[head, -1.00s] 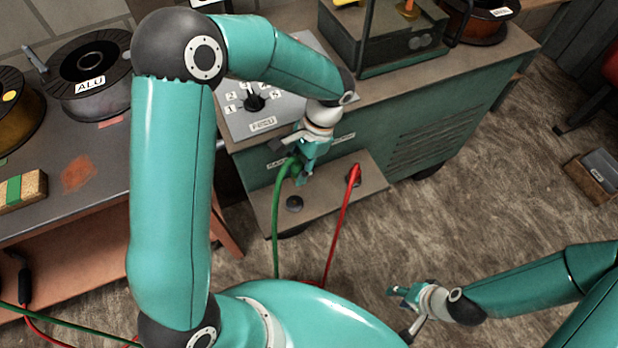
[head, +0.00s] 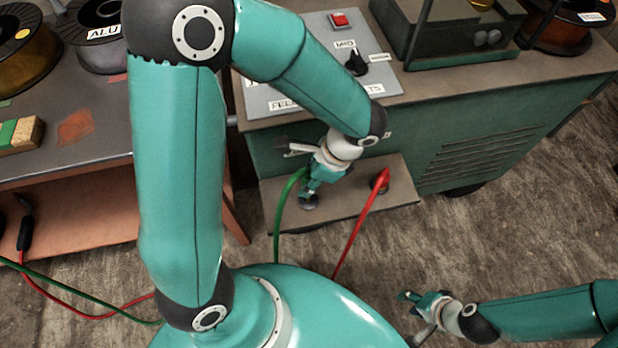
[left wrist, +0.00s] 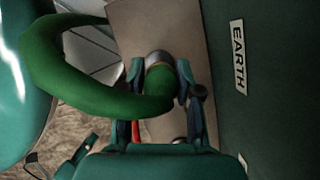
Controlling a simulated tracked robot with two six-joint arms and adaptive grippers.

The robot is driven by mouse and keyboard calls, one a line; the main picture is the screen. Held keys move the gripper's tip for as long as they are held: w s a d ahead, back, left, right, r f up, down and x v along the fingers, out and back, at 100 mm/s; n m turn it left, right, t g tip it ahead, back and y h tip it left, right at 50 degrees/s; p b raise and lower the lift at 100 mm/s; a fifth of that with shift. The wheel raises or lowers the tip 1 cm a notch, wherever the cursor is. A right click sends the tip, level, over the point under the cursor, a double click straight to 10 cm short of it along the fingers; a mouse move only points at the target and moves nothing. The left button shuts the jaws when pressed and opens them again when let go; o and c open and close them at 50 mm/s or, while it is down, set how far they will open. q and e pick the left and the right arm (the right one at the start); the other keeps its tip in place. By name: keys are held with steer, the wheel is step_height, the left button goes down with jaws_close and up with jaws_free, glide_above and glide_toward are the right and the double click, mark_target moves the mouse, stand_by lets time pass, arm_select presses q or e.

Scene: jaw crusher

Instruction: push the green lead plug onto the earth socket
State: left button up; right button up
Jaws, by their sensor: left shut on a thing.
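My left gripper (head: 314,188) is shut on the green lead plug, low over the shelf on the front of the green cabinet. In the left wrist view the green plug (left wrist: 159,82) sits between the two fingers, its lead bending off to the left. The earth socket (head: 308,202) is a dark round fitting on the shelf, partly hidden under the gripper. A metal ring (left wrist: 158,57) shows at the plug's far end; I cannot tell how far the plug is seated. An EARTH label (left wrist: 238,56) is beside it. My right gripper (head: 412,297) is away at the lower right, its jaws unclear.
A red plug (head: 381,180) with its red lead stands on the same shelf (head: 402,190), right of the green one. The control panel (head: 330,60) with a knob is above. A bench (head: 75,150) with cable reels is at left. Open floor lies at right.

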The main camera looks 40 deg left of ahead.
mark_target(301, 200)
arm_select(q)
steer(key=shift+f+b, duration=2.2)
steer(key=shift+f, duration=0.55)
steer(key=shift+f+b, duration=0.5)
steer(key=shift+f, duration=0.05)
steer(key=o, duration=1.1)
steer(key=shift+s, duration=0.1)
steer(key=shift+o, duration=0.2)
steer(key=shift+r, duration=0.15)
steer(key=v, duration=1.1)
steer(key=shift+d+r, duration=0.2)
steer(key=shift+r, duration=0.1)
